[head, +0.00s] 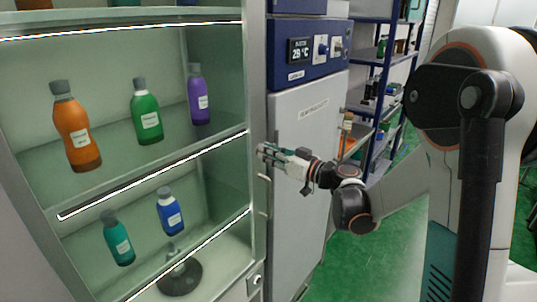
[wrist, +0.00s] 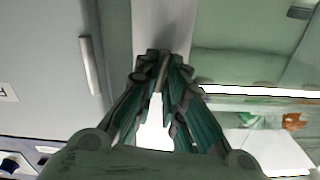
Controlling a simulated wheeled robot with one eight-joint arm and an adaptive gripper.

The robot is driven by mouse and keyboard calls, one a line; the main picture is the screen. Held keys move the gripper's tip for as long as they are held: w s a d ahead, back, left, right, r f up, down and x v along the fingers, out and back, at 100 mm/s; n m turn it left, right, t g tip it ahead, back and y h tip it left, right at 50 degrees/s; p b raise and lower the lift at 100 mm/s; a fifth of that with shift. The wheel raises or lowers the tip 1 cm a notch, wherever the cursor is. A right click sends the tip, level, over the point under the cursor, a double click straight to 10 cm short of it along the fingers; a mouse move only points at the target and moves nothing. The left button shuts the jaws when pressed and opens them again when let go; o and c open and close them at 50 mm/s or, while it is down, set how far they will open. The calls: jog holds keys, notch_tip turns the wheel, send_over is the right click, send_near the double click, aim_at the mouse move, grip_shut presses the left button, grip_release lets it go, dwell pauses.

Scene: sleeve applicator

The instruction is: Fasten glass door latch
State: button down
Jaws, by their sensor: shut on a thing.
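The glass door cabinet has a pale upright frame (head: 255,100) along its right side; it also shows as a grey strip (wrist: 162,25) at the top of the wrist view. My gripper (head: 265,151) reaches from the right to this frame, at about mid-height. In the wrist view its fingertips (wrist: 163,64) are drawn together at the frame, shut on a small part there, which seems to be the latch. The fingers hide nearly all of that part. I cannot tell the latch's position.
Bottles such as an orange one (head: 76,130) and a green one (head: 146,112) stand behind the glass. A white cabinet (head: 305,170) with a temperature display (head: 300,50) is close on the right. A blue shelf rack (head: 380,90) stands farther back; green floor (head: 350,255) is clear.

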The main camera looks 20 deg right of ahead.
jog(key=m+b, duration=0.1)
jog(key=m, duration=0.3)
jog(key=shift+d, duration=0.1)
jog(key=m+b, duration=0.1)
jog(key=m, duration=0.3)
jog(key=shift+w+f+m, duration=0.1)
jog(key=shift+m, duration=0.2)
jog(key=m, duration=0.3)
jog(key=shift+d+b, duration=0.1)
jog(key=shift+b, duration=0.25)
jog(key=shift+f+m, duration=0.1)
jog(key=shift+m, duration=2)
jog(key=c, duration=1.7)
grip_release()
